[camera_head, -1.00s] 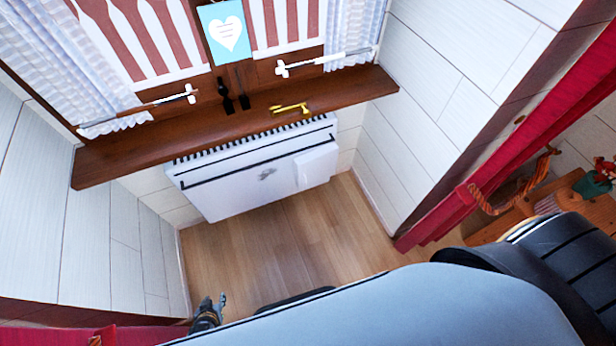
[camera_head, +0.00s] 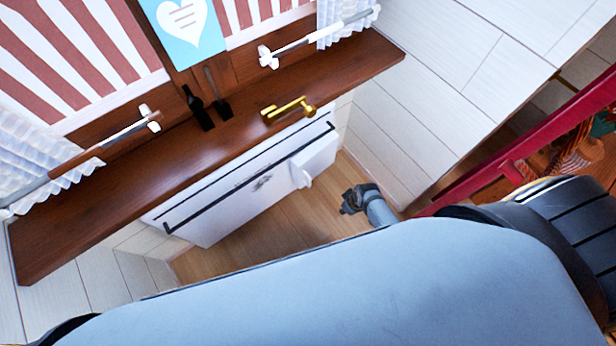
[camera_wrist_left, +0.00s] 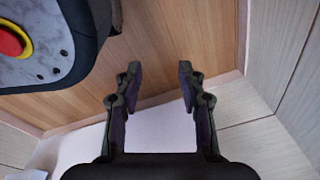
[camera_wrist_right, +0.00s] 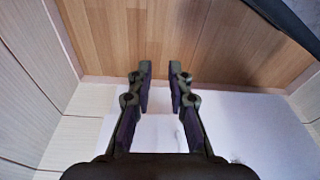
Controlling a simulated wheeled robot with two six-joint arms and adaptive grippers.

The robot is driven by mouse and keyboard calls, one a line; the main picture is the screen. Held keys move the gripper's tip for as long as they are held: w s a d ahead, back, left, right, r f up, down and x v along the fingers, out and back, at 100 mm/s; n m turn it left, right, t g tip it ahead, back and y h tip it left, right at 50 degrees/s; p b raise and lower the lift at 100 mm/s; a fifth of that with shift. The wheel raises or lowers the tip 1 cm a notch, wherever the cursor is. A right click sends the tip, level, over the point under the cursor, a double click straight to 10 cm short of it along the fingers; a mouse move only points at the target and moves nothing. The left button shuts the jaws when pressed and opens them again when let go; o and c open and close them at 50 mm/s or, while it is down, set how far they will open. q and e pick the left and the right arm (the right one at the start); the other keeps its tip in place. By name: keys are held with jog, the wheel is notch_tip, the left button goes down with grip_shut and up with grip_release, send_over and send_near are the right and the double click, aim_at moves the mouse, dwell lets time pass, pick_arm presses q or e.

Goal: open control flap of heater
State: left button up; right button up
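The white heater (camera_head: 228,205) hangs on the wall under the wooden sill, with a dark slot along its upper edge. A white control box (camera_head: 319,158) is at its right end. A small white rounded part (camera_head: 302,178) juts out at the box's lower left; I cannot tell whether it is the flap. My right gripper (camera_head: 346,203) is just right of the box, apart from it in the picture. In the right wrist view it (camera_wrist_right: 160,78) is partly open and empty, with the white heater (camera_wrist_right: 245,125) below. My left gripper (camera_wrist_left: 156,80) is open and empty, hidden in the head view.
The wooden sill (camera_head: 110,205) overhangs the heater and carries a brass handle (camera_head: 288,108). White panelled walls stand close on both sides. A red frame (camera_head: 520,150) is at the right. Free floor (camera_head: 285,218) lies before the heater.

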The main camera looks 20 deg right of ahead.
pick_arm(q)
jog(key=w+b, duration=0.6)
jog(key=w, duration=0.1)
pick_arm(e)
jog(key=w+a+r+n+y, duration=0.25)
jog(key=w+r+n, duration=0.2)
jog(key=r, duration=0.25)
jog(key=w+a+r+n+y, duration=0.1)
jog(key=w+a+r+n, duration=0.25)
jog(key=w+r, duration=0.3)
jog(key=shift+m+h, duration=0.35)
jog(key=shift+m, duration=0.25)
jog(key=b+x, duration=0.1)
jog(key=x, duration=0.2)
jog(key=b+x, duration=0.1)
jog(key=x, duration=0.2)
jog(key=b+x, duration=0.1)
jog(key=x, duration=0.3)
jog(key=shift+a+b, duration=0.35)
jog(key=shift+a, duration=0.05)
jog(key=shift+a+f, duration=0.1)
pick_arm(q)
jog(key=w+d+r, duration=0.3)
jog(key=r, duration=0.8)
jog(key=shift+w+d+r+h, duration=0.15)
jog(key=shift+d+r+h, duration=0.1)
jog(key=shift+d+h, duration=0.15)
pick_arm(e)
jog(key=shift+t, duration=0.3)
grip_shut()
